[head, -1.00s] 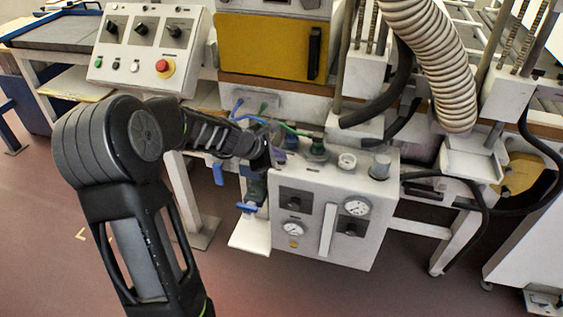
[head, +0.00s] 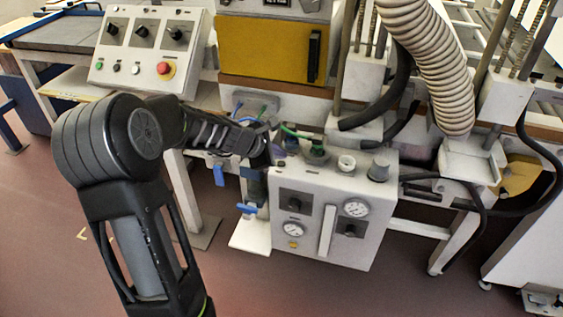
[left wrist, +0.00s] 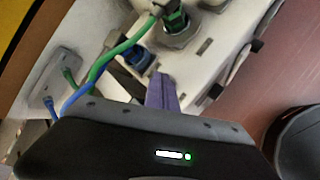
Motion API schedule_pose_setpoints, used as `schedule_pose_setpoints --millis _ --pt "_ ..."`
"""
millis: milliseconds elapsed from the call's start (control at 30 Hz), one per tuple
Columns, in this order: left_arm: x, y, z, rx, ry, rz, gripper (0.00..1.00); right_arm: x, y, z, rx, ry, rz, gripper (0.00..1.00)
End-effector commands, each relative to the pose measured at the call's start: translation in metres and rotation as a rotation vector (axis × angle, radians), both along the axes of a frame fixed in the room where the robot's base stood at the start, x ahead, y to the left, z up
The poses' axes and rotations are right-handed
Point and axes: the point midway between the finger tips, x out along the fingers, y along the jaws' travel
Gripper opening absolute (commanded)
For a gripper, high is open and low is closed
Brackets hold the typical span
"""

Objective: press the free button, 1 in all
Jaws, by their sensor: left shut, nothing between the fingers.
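My left gripper (head: 278,156) is shut and empty, over the near-left top edge of a white pneumatic box with gauges (head: 322,232). In the left wrist view its purple fingertips (left wrist: 162,92) are close to a blue fitting (left wrist: 137,57) on the box top; I cannot tell whether they touch. A grey control panel (head: 120,73) at upper left carries a red emergency button (head: 166,70), a white button (head: 135,68) and a small green one (head: 116,66). Nothing marks which is free. My right gripper is not in view.
Green and blue hoses (left wrist: 112,62) run beside my left gripper to the box top. A ribbed duct (head: 432,62) hangs at the upper right. The floor in front is clear.

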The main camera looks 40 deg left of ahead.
Motion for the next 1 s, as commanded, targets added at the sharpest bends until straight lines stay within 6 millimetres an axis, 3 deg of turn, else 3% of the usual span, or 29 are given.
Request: schedule_pose_setpoints --millis 233,667,1000 --pt "0.000 0.000 0.007 0.000 -0.001 0.001 0.00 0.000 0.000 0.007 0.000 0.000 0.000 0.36" --pt "0.000 0.000 0.048 0.001 0.000 -0.001 0.00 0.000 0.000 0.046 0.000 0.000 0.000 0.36" --pt "0.000 0.000 0.050 0.000 0.000 0.000 0.00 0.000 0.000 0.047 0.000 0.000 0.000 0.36"
